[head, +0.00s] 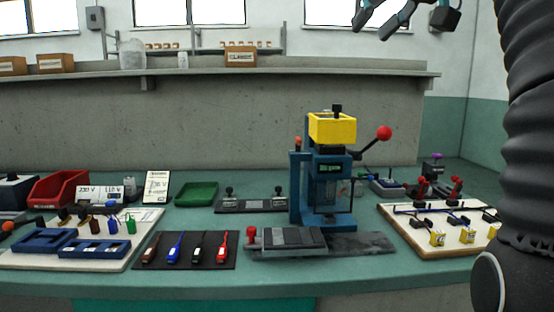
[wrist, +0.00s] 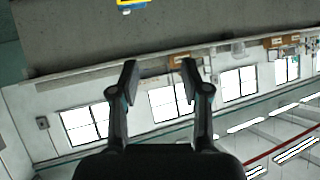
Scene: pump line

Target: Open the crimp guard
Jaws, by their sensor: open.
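A blue press (head: 298,190) with a yellow top (head: 332,128) stands on the bench right of centre. A clear panel, which looks like the crimp guard (head: 332,193), sits upright at the front of the press, below its label. Whether it is fully closed is hard to tell. My gripper (head: 374,26) is high up at the top right, above the press and well apart from it. In the wrist view my gripper (wrist: 160,80) has its two fingers spread with nothing between them. Only a bit of yellow and blue, apparently the press top (wrist: 131,4), shows there.
A lever with a red ball (head: 384,133) sticks out right of the press. A grey block fixture (head: 290,238) lies in front of it. The air above the bench is clear.

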